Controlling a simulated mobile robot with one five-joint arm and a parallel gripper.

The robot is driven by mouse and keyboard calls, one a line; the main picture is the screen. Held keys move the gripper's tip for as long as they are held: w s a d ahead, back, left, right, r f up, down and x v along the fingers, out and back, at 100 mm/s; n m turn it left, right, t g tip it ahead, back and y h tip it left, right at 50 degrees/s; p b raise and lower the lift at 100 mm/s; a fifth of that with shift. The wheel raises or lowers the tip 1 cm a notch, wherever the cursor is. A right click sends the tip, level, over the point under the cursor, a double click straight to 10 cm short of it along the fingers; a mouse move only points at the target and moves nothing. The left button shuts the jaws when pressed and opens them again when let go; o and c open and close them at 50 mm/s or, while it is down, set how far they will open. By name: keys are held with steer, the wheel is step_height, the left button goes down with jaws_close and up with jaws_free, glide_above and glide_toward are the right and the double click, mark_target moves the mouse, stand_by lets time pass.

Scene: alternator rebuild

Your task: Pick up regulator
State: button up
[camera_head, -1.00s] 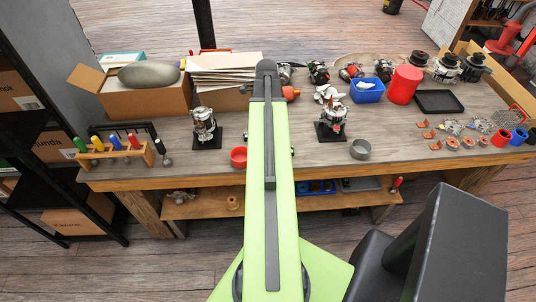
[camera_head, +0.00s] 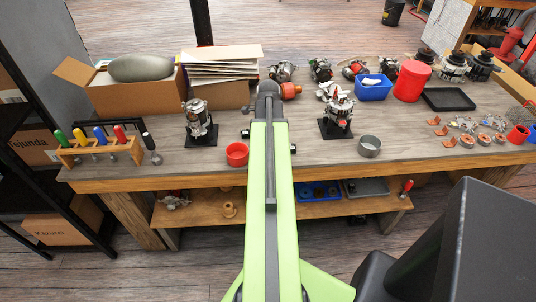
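I cannot say for sure which part is the regulator. Small orange-brown pieces (camera_head: 442,131) lie at the right of the workbench (camera_head: 300,168), beside small metallic parts (camera_head: 467,124) and copper-coloured rings (camera_head: 467,141). My green arm reaches forward over the bench's middle. Its dark end covers what lies behind it. Small dark pieces (camera_head: 292,149) show on both sides of the arm, possibly my gripper; its fingers are not clear, so I cannot tell whether it is open or holds anything.
Two part-built alternators stand on black bases, left (camera_head: 200,124) and right (camera_head: 337,115). A red cup (camera_head: 236,154), a grey ring (camera_head: 369,147), a blue bin (camera_head: 372,90), a red canister (camera_head: 410,82), a black tray (camera_head: 447,99) and a screwdriver rack (camera_head: 97,150) crowd the top. Bare wood shows along the front.

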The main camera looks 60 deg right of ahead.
steer(key=shift+f, duration=0.4)
jaws_close()
steer(key=shift+r+p, duration=0.5)
steer(key=shift+p, duration=0.1)
step_height(320, 180, up, 4)
steer(key=p, duration=0.3)
steer(key=shift+f+p, duration=0.1)
steer(key=shift+p, duration=0.3)
steer(key=s+r+p, duration=0.6)
steer(key=s, duration=0.5)
steer(key=shift+s+d, duration=0.3)
steer(key=shift+d, duration=0.15)
